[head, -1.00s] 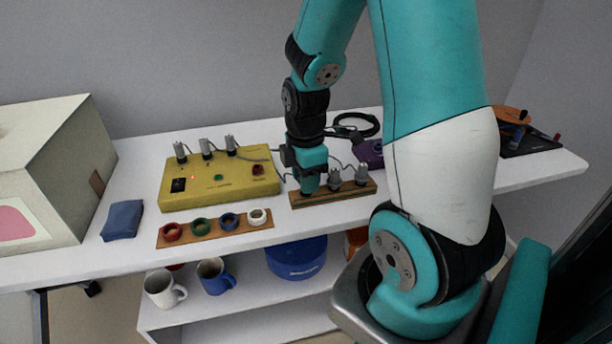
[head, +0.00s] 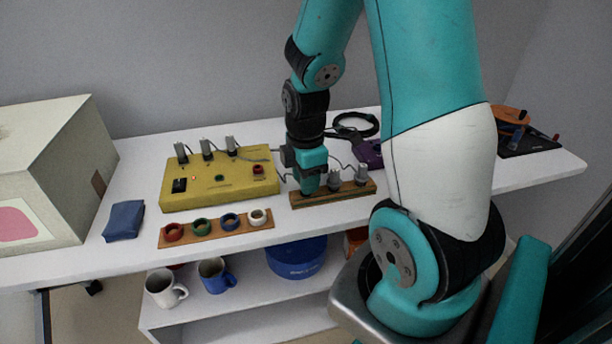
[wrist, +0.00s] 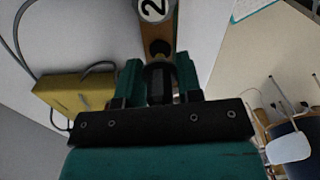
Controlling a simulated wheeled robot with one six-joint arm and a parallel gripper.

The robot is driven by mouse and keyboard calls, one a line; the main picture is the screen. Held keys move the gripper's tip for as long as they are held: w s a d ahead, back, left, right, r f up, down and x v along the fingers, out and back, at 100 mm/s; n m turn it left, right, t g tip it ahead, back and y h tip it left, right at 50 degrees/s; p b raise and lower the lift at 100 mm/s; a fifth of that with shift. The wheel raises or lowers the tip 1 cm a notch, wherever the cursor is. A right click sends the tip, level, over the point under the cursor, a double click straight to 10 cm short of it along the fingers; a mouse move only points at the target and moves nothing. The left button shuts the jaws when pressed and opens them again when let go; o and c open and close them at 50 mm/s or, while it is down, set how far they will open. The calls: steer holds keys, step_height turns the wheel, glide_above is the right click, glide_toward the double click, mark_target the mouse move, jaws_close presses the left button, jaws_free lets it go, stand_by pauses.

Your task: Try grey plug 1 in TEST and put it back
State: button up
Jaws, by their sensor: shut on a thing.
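My gripper (head: 308,188) is at the left end of the wooden plug rack (head: 345,196), pointing down. In the wrist view my gripper (wrist: 160,78) is shut on a dark grey plug (wrist: 160,88), which I take to be grey plug 1. Its lower end is hidden, so I cannot tell whether it is seated. Two other grey plugs, one in the middle (head: 335,181) and one at the right (head: 361,174), stand upright in the rack. The yellow test box (head: 225,190) is to the left, with several grey plugs along its back edge and a small red light.
A wooden strip (head: 190,240) with several coloured rings lies before the yellow box. A blue pouch (head: 124,220) and a large pale box (head: 50,165) are at the left. A purple object (head: 369,153) and dark cable are behind the rack. Mugs stand on the lower shelf.

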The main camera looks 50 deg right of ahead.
steer(key=shift+f+b, duration=0.65)
steer(key=shift+f, duration=0.2)
stand_by(0.4)
steer(key=o, duration=1.1)
steer(key=shift+r+p, duration=3.8)
